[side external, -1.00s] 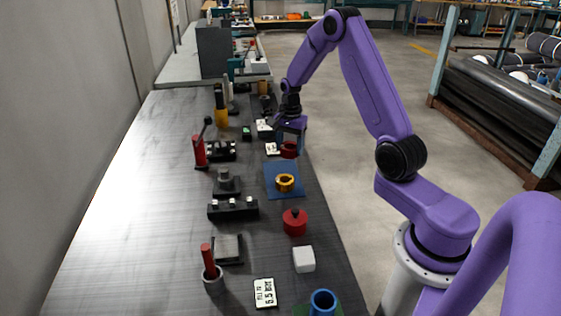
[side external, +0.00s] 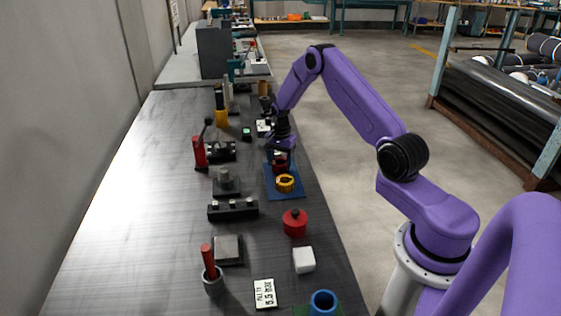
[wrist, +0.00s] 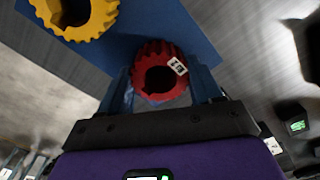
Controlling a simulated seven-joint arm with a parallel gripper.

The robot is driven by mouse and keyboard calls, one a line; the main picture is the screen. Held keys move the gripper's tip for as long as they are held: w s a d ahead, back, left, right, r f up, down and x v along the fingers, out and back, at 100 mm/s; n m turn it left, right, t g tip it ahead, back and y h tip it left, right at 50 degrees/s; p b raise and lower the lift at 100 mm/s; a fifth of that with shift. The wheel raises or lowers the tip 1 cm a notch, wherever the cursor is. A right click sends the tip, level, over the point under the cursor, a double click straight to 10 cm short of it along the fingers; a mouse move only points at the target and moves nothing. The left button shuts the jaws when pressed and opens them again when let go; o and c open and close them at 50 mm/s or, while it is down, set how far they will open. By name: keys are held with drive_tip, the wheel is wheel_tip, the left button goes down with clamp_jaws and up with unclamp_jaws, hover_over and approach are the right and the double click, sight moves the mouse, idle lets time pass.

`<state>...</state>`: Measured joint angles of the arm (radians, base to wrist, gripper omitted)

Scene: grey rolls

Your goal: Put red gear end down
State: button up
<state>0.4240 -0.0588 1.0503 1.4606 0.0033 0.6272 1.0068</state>
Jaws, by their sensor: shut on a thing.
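My gripper (side external: 281,157) is shut on the red gear (wrist: 148,57), at the far edge of the blue mat (side external: 290,193) in the side view. In the wrist view the gear sits between my two blue fingers, with its round hole facing the camera and a small white label on its rim. It overlaps the mat's edge there. My fingers partly hide it in the side view, and I cannot tell whether it touches the mat. The yellow gear (side external: 285,189) lies on the mat, nearer the camera than the red gear; it also shows in the wrist view (wrist: 92,22).
A red knobbed cylinder (side external: 295,223), a white cube (side external: 304,260) and a blue ring (side external: 323,302) stand nearer the camera. The bench's left side is clear.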

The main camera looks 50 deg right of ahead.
drive_tip(key=o, duration=1.3)
drive_tip(key=shift+f, duration=0.1)
drive_tip(key=shift+o, duration=0.2)
